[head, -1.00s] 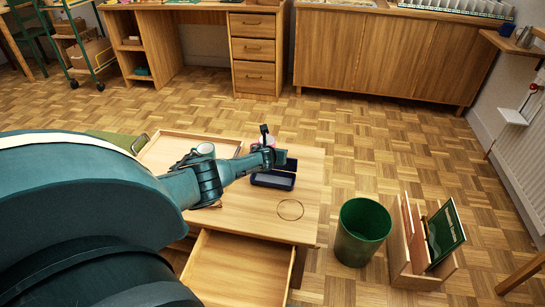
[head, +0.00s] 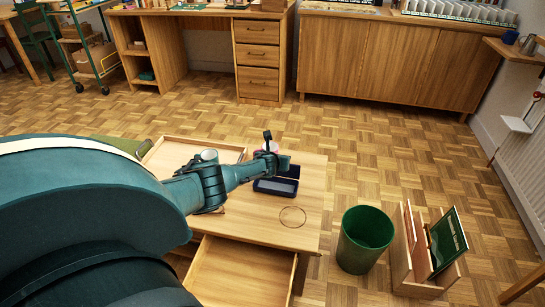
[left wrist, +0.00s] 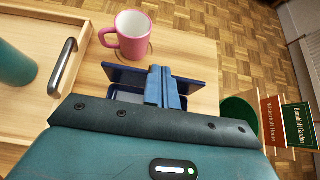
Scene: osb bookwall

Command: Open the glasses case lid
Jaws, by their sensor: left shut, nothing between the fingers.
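The dark blue glasses case (head: 275,187) lies on the low wooden table, with its lid (head: 292,171) standing raised at the back. In the left wrist view the lid (left wrist: 198,87) shows on both sides of my fingers, and they hide its middle. My left gripper (head: 272,160) is shut and empty, right at the lid. In the left wrist view its blue fingers (left wrist: 165,86) overlap the case; whether they touch the lid I cannot tell. My right gripper is not in view.
A pink mug (left wrist: 133,36) stands just behind the case. A wooden tray (head: 225,146) is on the table's left, with a teal cylinder (left wrist: 12,66) in it. The table drawer (head: 240,275) is open. A green bin (head: 364,240) and file rack (head: 428,255) stand right.

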